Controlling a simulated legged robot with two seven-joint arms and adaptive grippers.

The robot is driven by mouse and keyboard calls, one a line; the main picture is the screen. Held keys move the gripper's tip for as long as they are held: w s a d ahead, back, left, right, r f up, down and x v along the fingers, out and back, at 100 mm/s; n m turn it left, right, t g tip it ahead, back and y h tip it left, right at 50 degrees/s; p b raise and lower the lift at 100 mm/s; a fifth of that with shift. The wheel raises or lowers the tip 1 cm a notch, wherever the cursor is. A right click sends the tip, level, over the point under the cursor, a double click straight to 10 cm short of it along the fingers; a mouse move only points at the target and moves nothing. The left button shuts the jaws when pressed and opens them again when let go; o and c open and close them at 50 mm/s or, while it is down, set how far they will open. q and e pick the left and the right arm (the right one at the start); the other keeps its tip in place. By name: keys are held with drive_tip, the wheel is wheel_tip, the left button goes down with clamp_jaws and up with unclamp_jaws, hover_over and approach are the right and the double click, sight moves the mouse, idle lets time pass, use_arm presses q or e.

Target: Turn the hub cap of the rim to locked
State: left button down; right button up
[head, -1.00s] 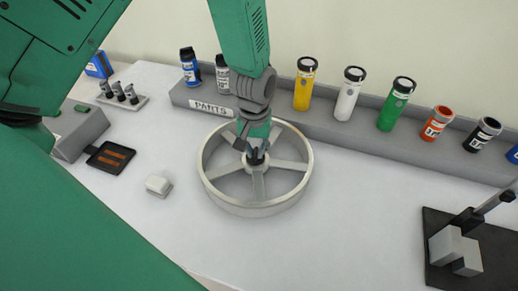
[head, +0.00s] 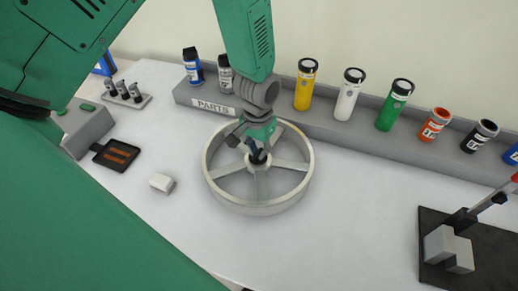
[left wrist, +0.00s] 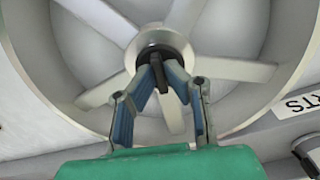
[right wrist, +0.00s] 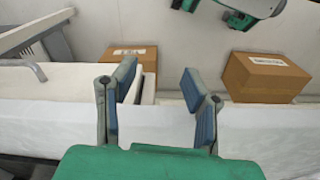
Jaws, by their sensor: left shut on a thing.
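The wheel rim (head: 217,176) lies flat on the white table, a pale grey ring with spokes; it also shows in the left wrist view (left wrist: 252,72). The dark hub cap (left wrist: 157,66) sits at its centre with a raised bar. My left gripper (head: 258,156) comes down over the hub from above, and its blue-padded fingers (left wrist: 160,76) are shut on the bar of the hub cap. The fingers partly hide the hub cap, and I cannot read any lock mark. My right gripper (right wrist: 158,82) is open and empty, away from the rim.
A grey parts rack (head: 345,130) with several coloured bottles stands behind the rim. A small white block (head: 161,183) and a black tray (head: 116,154) lie to the left. A dark fixture (head: 432,275) stands at right. Cardboard boxes (right wrist: 265,78) show in the right wrist view.

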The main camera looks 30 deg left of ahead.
sight(258, 152)
use_arm(q)
drive_tip(key=c, duration=1.9)
unclamp_jaws()
drive_tip(key=shift+r, duration=0.1)
wheel_tip(258, 152, up, 12)
drive_tip(key=shift+w+f, duration=0.1)
drive_tip(key=shift+f, duration=0.05)
